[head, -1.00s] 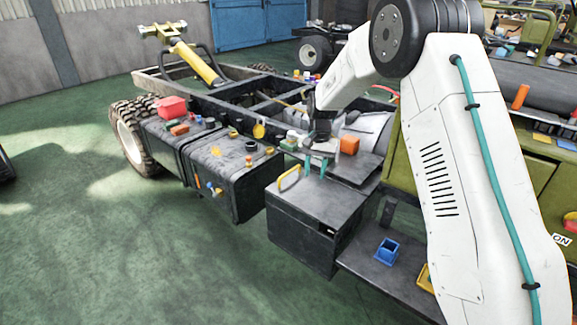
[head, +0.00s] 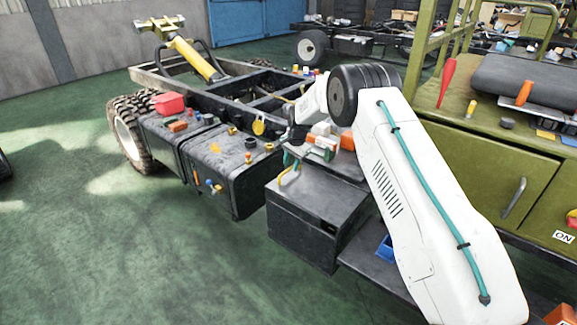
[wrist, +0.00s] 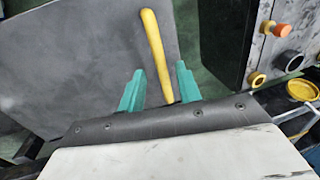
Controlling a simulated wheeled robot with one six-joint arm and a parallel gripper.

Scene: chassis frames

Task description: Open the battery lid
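The battery box is a dark box whose flat grey lid (head: 325,200) appears closed. A yellow bar handle (head: 289,174) stands at the lid's left edge. In the wrist view the handle (wrist: 155,45) runs lengthwise between the two teal fingers of my gripper (wrist: 160,72), over the grey lid (wrist: 85,55). The fingers are apart, with a gap on each side of the handle. In the head view my gripper (head: 303,158) is tilted over, close to the handle. My arm hides part of the lid's right side.
Left of the box is a black tank (head: 235,185) with several caps and small fittings on top. A green cabinet (head: 480,180) stands at right. The front floor is clear.

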